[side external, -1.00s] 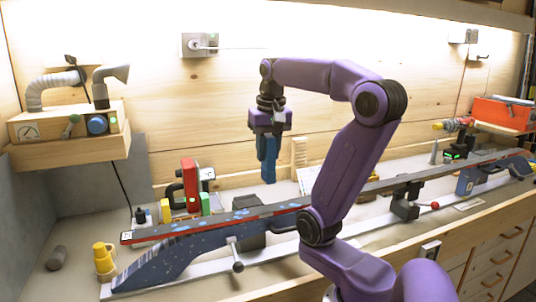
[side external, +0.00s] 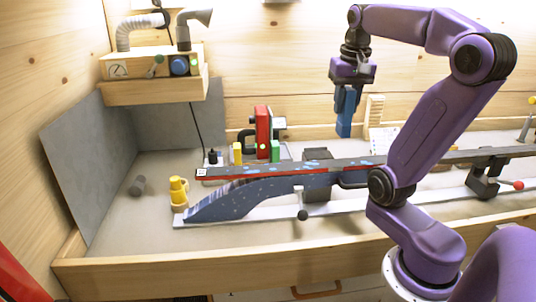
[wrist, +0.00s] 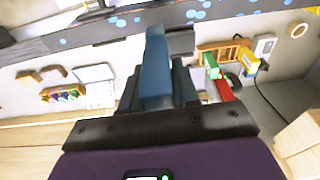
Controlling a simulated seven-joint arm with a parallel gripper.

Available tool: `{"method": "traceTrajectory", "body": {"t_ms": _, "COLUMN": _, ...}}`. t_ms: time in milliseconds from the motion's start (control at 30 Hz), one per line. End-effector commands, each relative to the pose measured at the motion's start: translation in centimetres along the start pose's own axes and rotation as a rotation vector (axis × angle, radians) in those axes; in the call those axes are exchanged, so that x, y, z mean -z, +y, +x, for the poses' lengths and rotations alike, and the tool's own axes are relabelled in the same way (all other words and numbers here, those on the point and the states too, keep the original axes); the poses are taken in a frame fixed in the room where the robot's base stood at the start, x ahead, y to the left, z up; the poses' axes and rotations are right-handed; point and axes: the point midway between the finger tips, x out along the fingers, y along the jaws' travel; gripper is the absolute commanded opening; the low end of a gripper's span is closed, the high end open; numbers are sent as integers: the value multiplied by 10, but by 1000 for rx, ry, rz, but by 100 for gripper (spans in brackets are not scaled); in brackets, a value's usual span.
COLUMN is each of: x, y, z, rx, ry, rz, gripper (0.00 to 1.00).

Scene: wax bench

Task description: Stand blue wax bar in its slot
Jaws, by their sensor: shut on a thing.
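The blue wax bar (side external: 344,125) hangs upright below my gripper (side external: 346,97), clear of the bench, behind the ski in the side view. My gripper is shut on it. In the wrist view the blue wax bar (wrist: 155,65) sticks out between my dark fingers. A yellow bar (side external: 237,152) and a green bar (side external: 275,151) stand to the left, beside a tall red block (side external: 262,128). In the wrist view, the green bar (wrist: 209,64) and yellow bar (wrist: 248,60) show to the right. I cannot make out the slot for the blue bar.
A speckled ski (side external: 315,167) lies along the bench in front of the bars. A pale ribbed block (side external: 374,109) stands close to the right of the held bar.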

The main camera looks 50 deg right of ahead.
Motion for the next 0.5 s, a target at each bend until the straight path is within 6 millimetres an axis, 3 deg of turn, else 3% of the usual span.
{"method": "traceTrajectory", "body": {"t_ms": 167, "x": 15, "y": -9, "z": 2, "rx": -1, "ry": -2, "rz": -1, "gripper": 0}}
{"method": "traceTrajectory", "body": {"t_ms": 500, "x": 84, "y": -63, "z": 27, "rx": -3, "ry": -4, "rz": -2, "gripper": 0}}
